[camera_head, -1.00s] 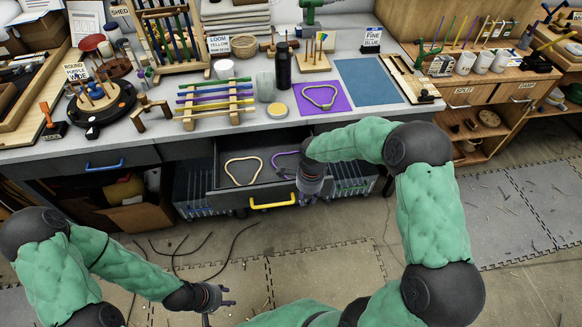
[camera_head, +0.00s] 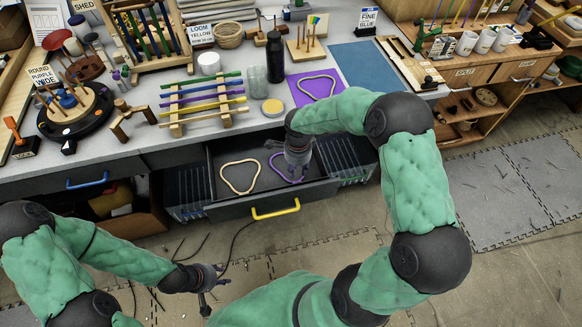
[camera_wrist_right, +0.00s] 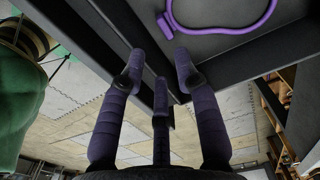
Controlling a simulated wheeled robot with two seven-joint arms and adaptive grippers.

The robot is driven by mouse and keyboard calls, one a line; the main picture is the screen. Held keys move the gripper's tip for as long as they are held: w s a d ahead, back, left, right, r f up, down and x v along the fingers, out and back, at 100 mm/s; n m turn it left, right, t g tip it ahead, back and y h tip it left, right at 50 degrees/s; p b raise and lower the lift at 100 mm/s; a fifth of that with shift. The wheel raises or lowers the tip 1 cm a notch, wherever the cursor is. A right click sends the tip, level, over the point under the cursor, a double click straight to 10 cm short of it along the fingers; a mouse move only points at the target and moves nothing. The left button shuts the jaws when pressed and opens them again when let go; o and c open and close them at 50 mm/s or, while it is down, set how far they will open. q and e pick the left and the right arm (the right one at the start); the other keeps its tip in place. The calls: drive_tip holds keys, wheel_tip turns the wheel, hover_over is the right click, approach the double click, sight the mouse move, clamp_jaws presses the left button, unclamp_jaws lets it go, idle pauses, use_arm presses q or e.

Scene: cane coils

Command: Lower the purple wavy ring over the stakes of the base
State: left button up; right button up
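The purple wavy ring (camera_head: 274,168) lies in the open drawer (camera_head: 222,208), partly hidden by my right gripper (camera_head: 298,168). In the right wrist view the purple ring (camera_wrist_right: 222,30) lies on the drawer floor beyond the fingertips. My right gripper (camera_wrist_right: 158,62) has its fingers spread with nothing between them, near the drawer's wall. The base (camera_head: 84,121) is a round dark stand with several upright wooden stakes, at the left of the bench beside a "ROUND PURPLE WIDE" sign (camera_head: 43,75). My left gripper (camera_head: 215,280) is open and empty in front of the bench, low in the view.
A cane-coloured ring (camera_head: 223,183) lies left of the purple one in the drawer. A rack of coloured rods (camera_head: 190,112), a dark bottle (camera_head: 275,58) and a purple mat (camera_head: 299,96) with a pale-looking ring (camera_head: 333,91) stand on the bench. The drawer has a yellow handle (camera_head: 276,212).

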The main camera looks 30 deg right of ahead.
drive_tip(key=b, duration=0.1)
hover_over(298, 181)
drive_tip(key=a, duration=0.1)
drive_tip(key=f, duration=0.2)
drive_tip(key=s+f, duration=0.1)
drive_tip(key=f, duration=0.1)
drive_tip(key=shift+f, duration=0.15)
drive_tip(key=f+b, duration=0.1)
drive_tip(key=f, duration=0.1)
drive_tip(key=f+b, duration=0.1)
drive_tip(key=f, duration=0.2)
drive_tip(key=shift+w+d, duration=0.1)
drive_tip(key=shift+d, duration=0.1)
clamp_jaws()
